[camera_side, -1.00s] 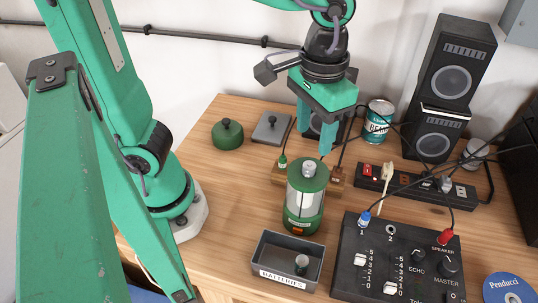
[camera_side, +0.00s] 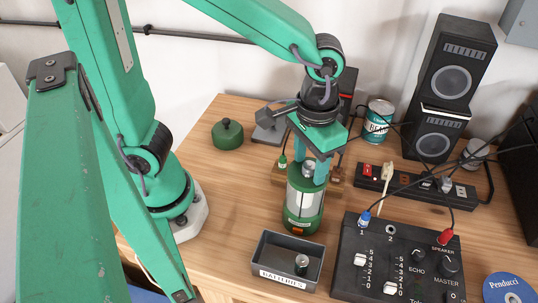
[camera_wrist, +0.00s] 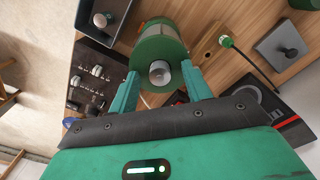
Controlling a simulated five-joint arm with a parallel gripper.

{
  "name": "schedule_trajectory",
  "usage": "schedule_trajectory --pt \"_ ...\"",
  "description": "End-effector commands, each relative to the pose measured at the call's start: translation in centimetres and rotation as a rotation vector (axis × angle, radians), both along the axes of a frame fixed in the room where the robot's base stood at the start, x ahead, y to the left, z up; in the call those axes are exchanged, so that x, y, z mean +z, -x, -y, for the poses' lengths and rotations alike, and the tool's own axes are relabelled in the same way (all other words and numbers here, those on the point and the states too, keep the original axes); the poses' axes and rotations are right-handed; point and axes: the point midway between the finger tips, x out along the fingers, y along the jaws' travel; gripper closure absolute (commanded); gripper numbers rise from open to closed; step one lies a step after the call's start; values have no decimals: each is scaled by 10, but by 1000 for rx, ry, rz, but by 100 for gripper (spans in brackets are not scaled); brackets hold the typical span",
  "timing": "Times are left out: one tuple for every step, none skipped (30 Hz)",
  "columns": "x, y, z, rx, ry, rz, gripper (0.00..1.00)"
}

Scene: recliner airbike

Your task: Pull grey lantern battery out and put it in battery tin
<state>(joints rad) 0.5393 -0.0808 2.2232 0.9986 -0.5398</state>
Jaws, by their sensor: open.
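The green lantern (camera_side: 303,208) stands upright on the table. The grey lantern battery (camera_side: 308,169) sticks up out of its top, and its round end also shows in the wrist view (camera_wrist: 160,73). My gripper (camera_side: 308,176) points down over the lantern, with its open fingers on either side of the battery; I cannot tell if they touch it. The fingers also show in the wrist view (camera_wrist: 160,88). The grey battery tin (camera_side: 261,256), labelled BATTERIES, sits in front of the lantern and has one small battery (camera_side: 301,264) standing in it.
A black mixer (camera_side: 400,262) with plugged cables stands right of the tin. A power strip (camera_side: 425,187), a can (camera_side: 378,121) and speakers (camera_side: 440,100) are behind it. Table left of the lantern is clear.

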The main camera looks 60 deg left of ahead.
Motion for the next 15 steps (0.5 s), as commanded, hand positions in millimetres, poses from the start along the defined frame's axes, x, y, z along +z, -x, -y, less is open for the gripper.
schedule_trajectory --pt "0 0 0 0 0 0 51" --pt "0 0 0 0 0 0 51" --pt "0 0 0 0 0 0 51" --pt "0 0 0 0 0 0 51" --pt "0 0 0 0 0 0 51" --pt "0 0 0 0 0 0 59" --pt "0 0 0 0 0 0 65" --pt "0 0 0 0 0 0 71" --pt "0 0 0 0 0 0 79" --pt "0 0 0 0 0 0 85" --pt "0 0 0 0 0 0 91" --pt "0 0 0 0 0 0 98" --pt "0 0 0 0 0 0 100" --pt "0 0 0 0 0 0 100" --pt "0 0 0 0 0 0 100"
